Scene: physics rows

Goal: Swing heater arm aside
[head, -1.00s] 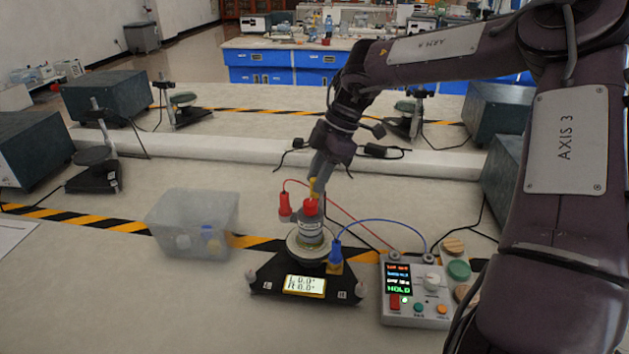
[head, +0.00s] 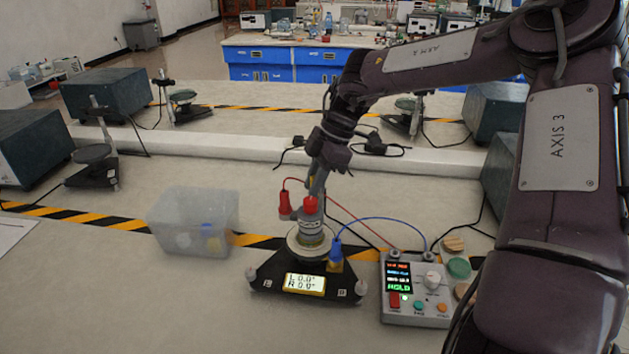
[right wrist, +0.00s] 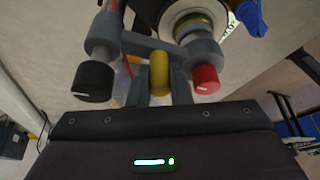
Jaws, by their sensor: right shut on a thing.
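The heater device stands on a black three-cornered base (head: 270,278) with a lit display (head: 304,284). A grey upper part with a red cap (head: 310,205) sits above a round pale plate (head: 296,244). In the right wrist view a grey arm (right wrist: 135,45) carries a black knob (right wrist: 92,82), a red knob (right wrist: 205,80) and a yellow peg (right wrist: 159,75). My right gripper (head: 315,188) is at the top of the device, its grey fingers shut on the yellow peg. The fingers hide the peg in the head view. My left gripper is not in view.
A control box (head: 415,290) stands right of the base, linked by red (head: 345,208) and blue (head: 380,219) leads. A clear bin (head: 193,222) stands to the left. Wooden and green discs (head: 458,268) lie beside the box.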

